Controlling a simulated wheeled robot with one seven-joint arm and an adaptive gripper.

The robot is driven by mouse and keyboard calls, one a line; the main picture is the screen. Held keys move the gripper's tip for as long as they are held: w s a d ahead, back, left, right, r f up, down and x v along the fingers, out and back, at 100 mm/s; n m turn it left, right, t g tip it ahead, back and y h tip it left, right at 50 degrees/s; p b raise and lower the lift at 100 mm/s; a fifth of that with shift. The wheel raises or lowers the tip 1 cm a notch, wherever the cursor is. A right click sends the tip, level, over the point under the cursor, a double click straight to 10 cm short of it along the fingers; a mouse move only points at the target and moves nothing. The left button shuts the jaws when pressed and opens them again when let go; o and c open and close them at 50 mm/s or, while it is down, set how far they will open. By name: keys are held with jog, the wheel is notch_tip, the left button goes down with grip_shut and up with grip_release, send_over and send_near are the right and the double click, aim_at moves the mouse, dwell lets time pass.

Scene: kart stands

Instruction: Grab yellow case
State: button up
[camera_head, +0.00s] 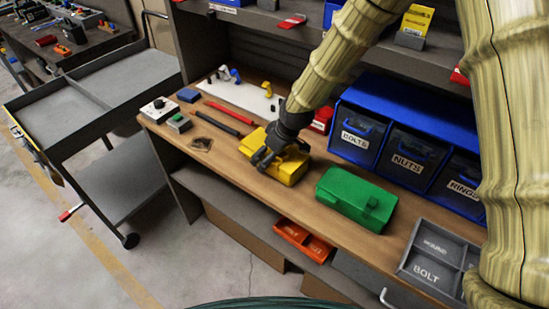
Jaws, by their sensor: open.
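The yellow case (293,172) lies on the wooden workbench, left of a green case. My gripper (267,160), dark grey, is right at the yellow case, over its top and near side. Its fingers are apart and cover part of the case. I cannot tell whether the fingers touch it. My arm comes down from the upper right and hides part of the shelf behind.
The green case (345,190) sits close on the right. Blue bins (415,125) stand behind. A grey divided tray (410,268) is at the bench's right end. Red and black rods (232,112) lie left. A grey cart (60,110) stands on the left floor.

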jog(key=shift+s, duration=0.1)
jog(key=c, duration=1)
